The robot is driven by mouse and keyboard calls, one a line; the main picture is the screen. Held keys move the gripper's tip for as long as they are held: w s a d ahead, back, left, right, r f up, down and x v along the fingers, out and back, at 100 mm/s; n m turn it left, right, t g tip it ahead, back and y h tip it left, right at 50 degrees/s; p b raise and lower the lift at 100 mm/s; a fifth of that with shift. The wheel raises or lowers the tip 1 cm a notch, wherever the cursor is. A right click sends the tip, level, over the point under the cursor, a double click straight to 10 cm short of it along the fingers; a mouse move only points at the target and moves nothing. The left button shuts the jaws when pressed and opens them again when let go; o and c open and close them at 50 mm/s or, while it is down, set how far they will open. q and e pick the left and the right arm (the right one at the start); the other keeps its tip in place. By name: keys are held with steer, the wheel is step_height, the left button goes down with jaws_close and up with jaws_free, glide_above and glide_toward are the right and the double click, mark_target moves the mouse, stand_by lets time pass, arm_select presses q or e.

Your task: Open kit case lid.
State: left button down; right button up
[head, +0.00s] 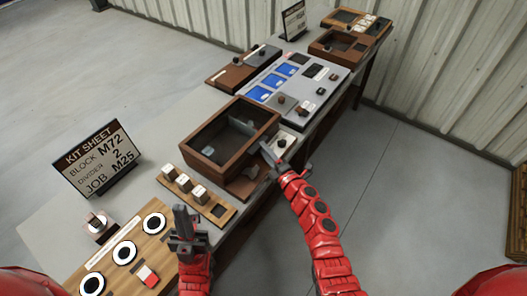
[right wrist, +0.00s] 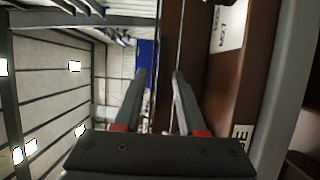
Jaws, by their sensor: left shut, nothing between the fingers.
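The kit case appears to be the brown wooden box (head: 226,168) in the middle of the table in the head view. Small pale items show through its dark top; I cannot tell whether a see-through lid covers it. My right gripper (head: 268,157) is at the box's near right corner, its fingers apart. In the right wrist view the fingers (right wrist: 160,75) stand on either side of a thin brown edge, with a gap visible; contact is unclear. My left gripper (head: 180,212) is shut and empty, upright in front of the wooden block holder (head: 222,212).
A kit sheet sign (head: 95,160) stands at left, reading block M72, divider 2, job M25. A board with white round places (head: 125,250) lies at the near left. A grey panel with blue screens (head: 315,88) and wooden trays (head: 350,45) are beyond the box.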

steer(key=shift+w+a, duration=0.45)
steer(key=shift+w, duration=0.15)
jaws_close()
stand_by(1.1)
